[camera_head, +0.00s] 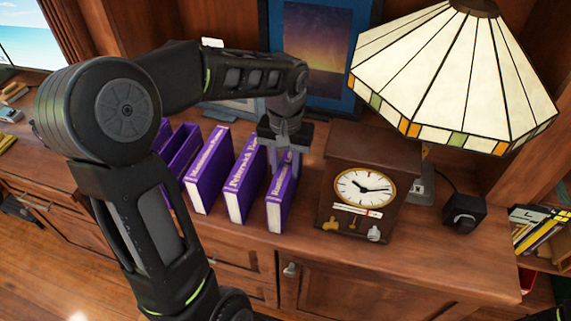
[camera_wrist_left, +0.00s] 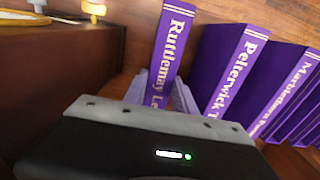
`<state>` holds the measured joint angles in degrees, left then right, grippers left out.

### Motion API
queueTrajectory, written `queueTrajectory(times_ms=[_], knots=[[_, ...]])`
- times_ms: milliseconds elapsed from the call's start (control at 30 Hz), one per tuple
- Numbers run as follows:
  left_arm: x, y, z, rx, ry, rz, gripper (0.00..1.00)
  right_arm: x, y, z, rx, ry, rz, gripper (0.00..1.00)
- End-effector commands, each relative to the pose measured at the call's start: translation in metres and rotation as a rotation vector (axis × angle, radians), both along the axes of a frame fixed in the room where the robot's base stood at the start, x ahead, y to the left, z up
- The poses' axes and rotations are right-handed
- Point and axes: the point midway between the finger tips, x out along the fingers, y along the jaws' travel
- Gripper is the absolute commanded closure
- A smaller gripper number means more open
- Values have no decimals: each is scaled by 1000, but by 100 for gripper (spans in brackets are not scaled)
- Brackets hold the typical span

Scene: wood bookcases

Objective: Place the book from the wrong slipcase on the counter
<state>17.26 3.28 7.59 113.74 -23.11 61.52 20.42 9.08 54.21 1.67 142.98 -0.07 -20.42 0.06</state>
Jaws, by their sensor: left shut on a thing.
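My left gripper (camera_head: 285,150) points down and is shut on a thin purple book (camera_head: 280,203), the rightmost of the purple row. Its spine reads "Ruttlemay" in the left wrist view (camera_wrist_left: 168,55), where my fingers (camera_wrist_left: 160,95) show on both sides of it. The book is upright on or just above the wood counter (camera_head: 312,258); I cannot tell which. To its left stand a purple volume marked "Pelterwick" (camera_head: 242,187), also in the wrist view (camera_wrist_left: 233,75), and another purple volume (camera_head: 206,172). A purple slipcase with an open front (camera_head: 181,152) stands farther left.
A brown clock (camera_head: 368,187) stands close to the right of the held book. A stained-glass lamp (camera_head: 455,80) overhangs the right side, with a small black box (camera_head: 464,212) below. A framed picture (camera_head: 315,50) stands behind. A counter strip in front of the clock is clear.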

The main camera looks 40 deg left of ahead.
Motion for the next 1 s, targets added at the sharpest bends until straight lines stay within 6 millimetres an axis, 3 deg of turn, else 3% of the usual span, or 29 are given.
queueTrajectory(times_ms=[200,233,500,767,1000], knots=[[1,0,-3,0,-2,0,100,0,0,-3,0,0,0,64],[0,0,-4,0,0,0,67,0,0,-3,0,0,0,64],[0,0,-3,0,0,0,46,0,0,-2,0,0,0,64],[0,0,-1,0,0,0,46,0,0,-1,0,0,0,64],[1,0,18,0,-3,1,46,0,0,0,0,0,0,64]])
